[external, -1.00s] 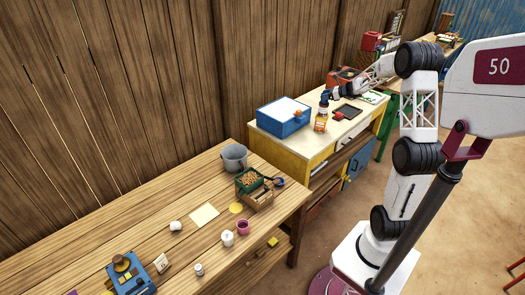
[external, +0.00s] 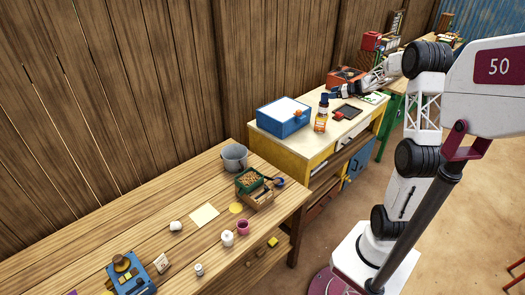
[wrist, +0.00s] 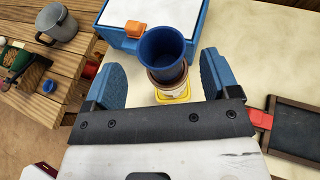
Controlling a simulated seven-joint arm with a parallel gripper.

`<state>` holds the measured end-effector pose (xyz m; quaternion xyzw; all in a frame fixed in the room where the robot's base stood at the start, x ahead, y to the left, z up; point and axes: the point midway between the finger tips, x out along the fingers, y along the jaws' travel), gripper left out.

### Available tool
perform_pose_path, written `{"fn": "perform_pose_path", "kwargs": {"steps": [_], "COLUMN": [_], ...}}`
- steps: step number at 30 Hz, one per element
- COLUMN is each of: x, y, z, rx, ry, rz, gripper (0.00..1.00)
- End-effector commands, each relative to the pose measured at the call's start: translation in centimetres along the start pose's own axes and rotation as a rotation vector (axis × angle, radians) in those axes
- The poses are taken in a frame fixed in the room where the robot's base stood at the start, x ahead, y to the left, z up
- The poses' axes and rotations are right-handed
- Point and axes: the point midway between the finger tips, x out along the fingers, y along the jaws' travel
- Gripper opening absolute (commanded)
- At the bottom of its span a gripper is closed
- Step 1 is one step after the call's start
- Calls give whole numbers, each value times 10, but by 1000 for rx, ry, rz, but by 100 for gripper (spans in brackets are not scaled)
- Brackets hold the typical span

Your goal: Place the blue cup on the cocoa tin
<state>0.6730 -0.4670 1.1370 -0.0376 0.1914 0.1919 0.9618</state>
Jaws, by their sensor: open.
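The blue cup (wrist: 163,46) stands upright on the cocoa tin (wrist: 174,93), whose brown rim and pale-yellow body show below it in the wrist view. In the external view the small blue cup (external: 324,98) tops the orange-and-white tin (external: 320,121) on the yellow cabinet. My gripper (wrist: 160,66) is open, with one blue finger on each side and clear gaps to the cup. In the external view my gripper (external: 338,92) is just right of the cup, apart from it.
A blue box with a white top and orange knob (external: 284,119) stands close left of the tin. A dark slate (external: 348,112) lies to the right. A grey bucket (external: 235,158) and a crate (external: 250,181) are on the wooden table. The cabinet top in front is partly clear.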

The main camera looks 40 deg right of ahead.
Motion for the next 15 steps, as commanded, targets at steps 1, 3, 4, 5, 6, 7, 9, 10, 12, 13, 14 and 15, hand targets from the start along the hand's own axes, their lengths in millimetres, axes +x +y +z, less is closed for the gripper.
{"fn": "perform_pose_path", "kwargs": {"steps": [1, 3, 4, 5, 6, 7, 9, 10, 12, 13, 14, 15], "x": [-10, -21, -26, -30, -37, -41, -49, -52, -59, -61, -63, -65], "y": [-1, -1, -1, -1, -1, -1, 0, 0, 0, 0, 0, 0], "z": [0, 0, 0, 0, 0, 0, 0, 0, 0, 0, 0, 0], "rx": [-1, -1, -1, -1, -1, -1, -1, -1, 0, 0, 0, 0], "ry": [0, 0, 0, 0, 0, 0, 1, 0, 0, 0, 0, 0], "rz": [-3, -3, -2, -3, -3, -3, -2, -2, -2, -2, -2, -1], "gripper": [81, 81, 81, 81, 81, 81, 81, 81, 81, 81, 81, 81]}}
